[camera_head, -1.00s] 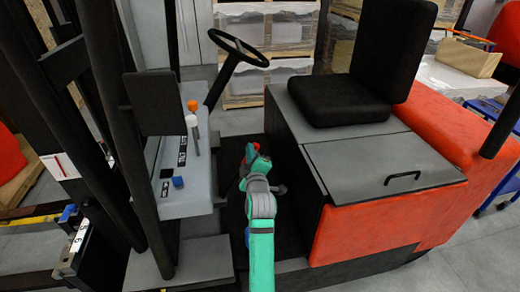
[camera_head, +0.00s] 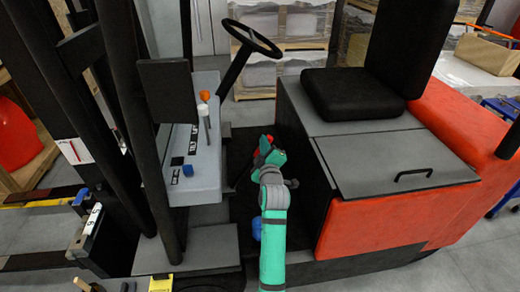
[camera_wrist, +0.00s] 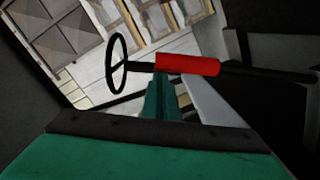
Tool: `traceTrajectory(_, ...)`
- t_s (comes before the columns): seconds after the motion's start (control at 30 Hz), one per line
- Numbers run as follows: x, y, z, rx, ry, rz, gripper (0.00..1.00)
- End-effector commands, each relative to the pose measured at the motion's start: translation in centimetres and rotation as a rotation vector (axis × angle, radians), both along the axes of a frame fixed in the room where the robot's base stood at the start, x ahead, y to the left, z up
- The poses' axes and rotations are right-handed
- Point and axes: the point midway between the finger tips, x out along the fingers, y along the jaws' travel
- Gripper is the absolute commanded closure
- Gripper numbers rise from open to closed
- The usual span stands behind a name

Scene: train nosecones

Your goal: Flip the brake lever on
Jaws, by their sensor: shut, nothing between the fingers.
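The brake lever (camera_wrist: 188,64) has a red grip on a dark shaft that runs off to the right in the wrist view. It lies roughly level there. My gripper (camera_wrist: 161,84) is shut and empty, its teal fingers just below the red grip in that view. I cannot tell if they touch it. In the head view my gripper (camera_head: 265,150) is low in the footwell, between the grey console and the seat base. Small bits of red show beside it, and the arm hides most of the lever.
The steering wheel (camera_head: 252,38) rises above the console (camera_head: 205,150), which carries orange and white knobbed levers and a blue button (camera_head: 187,170). The black seat (camera_head: 352,95) and orange-red body (camera_head: 390,217) stand right of my arm. Dark mast posts stand left.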

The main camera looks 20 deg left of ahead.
Motion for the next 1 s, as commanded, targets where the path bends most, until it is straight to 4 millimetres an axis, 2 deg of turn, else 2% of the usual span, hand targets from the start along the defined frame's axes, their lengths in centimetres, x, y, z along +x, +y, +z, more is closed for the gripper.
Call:
traceTrajectory(0.03,0.2,-0.9,-0.9,-0.006,0.02,-0.017,1.0)
traceTrajectory(0.27,-1.1,1.7,1.7,-0.004,0.003,-0.012,1.0)
traceTrajectory(0.43,-4.5,0.1,1.9,0.0,0.0,-0.016,1.0)
traceTrajectory(0.7,-9.2,-0.3,2.2,0.0,-0.002,0.0,1.0)
traceTrajectory(0.83,-10.3,-0.6,2.3,0.0,-0.003,0.001,1.0)
traceTrajectory(1.0,-10.8,-0.8,2.4,0.001,-0.004,0.002,1.0)
